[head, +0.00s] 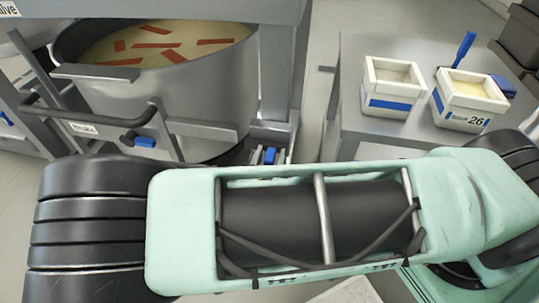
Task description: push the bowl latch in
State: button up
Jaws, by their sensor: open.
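A large grey steel bowl (165,98) stands at the upper left, holding a cream-coloured filling with several red-orange strips. A bar handle (95,130) runs across its front, and a blue-tipped black knob (143,141) sits by the handle's right end. Another small blue part (269,156) shows low on the frame to the right of the bowl. I cannot tell which blue part is the latch, or whether it is in or out. My pale green arm fills the foreground and hides the area below the bowl. My gripper is not in view.
A grey table (365,140) stands at the right with two white bins (391,104) (466,122), the right one labelled 26. A blue scoop (463,50) stands behind them. Grey frame posts (277,75) stand beside the bowl. A strip of floor (318,100) between frame and table is open.

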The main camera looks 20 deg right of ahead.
aim_at(252, 144)
grip_shut()
jog(key=shift+w+a+p, duration=0.25)
jog(key=shift+w+a, duration=0.55)
jog(key=shift+a, duration=0.3)
jog(key=shift+w+a+p, duration=0.2)
jog(key=shift+w+a, duration=0.6)
jog(key=shift+a, duration=0.3)
grip_release()
jog(key=v, duration=1.7)
jog(key=shift+s+a+b, duration=0.15)
jog(key=shift+b, duration=0.25)
